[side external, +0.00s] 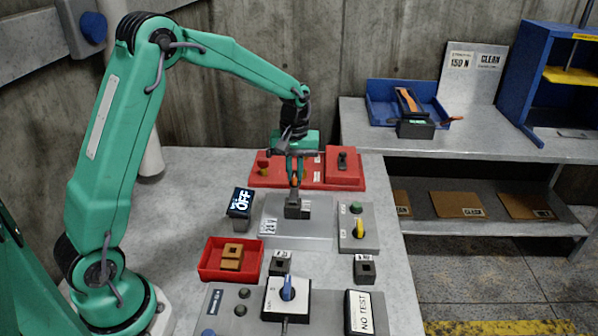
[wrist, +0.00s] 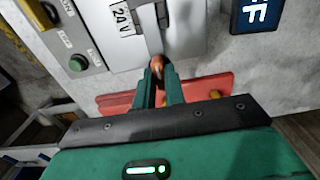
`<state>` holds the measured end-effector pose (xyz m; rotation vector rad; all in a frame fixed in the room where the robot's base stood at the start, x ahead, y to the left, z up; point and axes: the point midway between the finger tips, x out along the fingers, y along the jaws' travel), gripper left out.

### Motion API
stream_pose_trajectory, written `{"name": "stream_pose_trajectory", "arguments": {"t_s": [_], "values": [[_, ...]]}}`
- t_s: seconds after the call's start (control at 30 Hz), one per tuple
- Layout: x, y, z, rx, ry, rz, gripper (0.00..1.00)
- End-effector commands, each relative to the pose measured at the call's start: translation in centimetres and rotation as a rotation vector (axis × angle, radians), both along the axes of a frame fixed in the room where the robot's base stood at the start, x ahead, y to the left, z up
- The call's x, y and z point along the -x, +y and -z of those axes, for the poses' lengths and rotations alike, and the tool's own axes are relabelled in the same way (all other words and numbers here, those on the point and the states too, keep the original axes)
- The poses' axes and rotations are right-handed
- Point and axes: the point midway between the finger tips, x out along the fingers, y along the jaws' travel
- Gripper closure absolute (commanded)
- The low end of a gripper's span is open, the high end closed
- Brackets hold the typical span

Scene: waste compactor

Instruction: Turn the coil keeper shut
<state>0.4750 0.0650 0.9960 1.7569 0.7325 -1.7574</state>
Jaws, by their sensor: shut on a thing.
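My gripper (side external: 295,177) points down over the grey 24 V plate (side external: 270,238) near the middle of the bench. Its jaws are shut on a small orange-brown knob, which I take to be the coil keeper's handle (wrist: 158,63). A grey strip (wrist: 152,35) runs from this knob toward the 24 V label in the wrist view. A dark block (side external: 293,210) sits on the plate just below my fingertips. The fingers hide part of the knob, and I cannot tell the keeper's exact angle.
A red base (side external: 263,180) with controls lies behind the plate. A grey box (side external: 359,240) with a green button and yellow knob stands right. An OFF sign (side external: 240,204) and red tray (side external: 215,264) are left. A blue-knobbed switch (side external: 287,300) stands in front.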

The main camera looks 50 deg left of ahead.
Motion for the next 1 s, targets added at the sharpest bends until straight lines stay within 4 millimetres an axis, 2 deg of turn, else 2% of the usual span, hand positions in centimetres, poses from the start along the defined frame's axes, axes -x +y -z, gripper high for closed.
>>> {"name": "stream_pose_trajectory", "arguments": {"t_s": [0.4,0.43,0.53,1.0], "values": [[-0.02,0.01,-0.15,0.0,-0.001,-0.014,1.0],[-0.02,0.01,-0.15,0.0,-0.001,-0.014,0.86],[-0.01,0.01,-0.12,0.0,-0.001,-0.013,0.67],[-0.02,0.01,-0.66,0.0,-0.001,-0.011,0.66]]}}
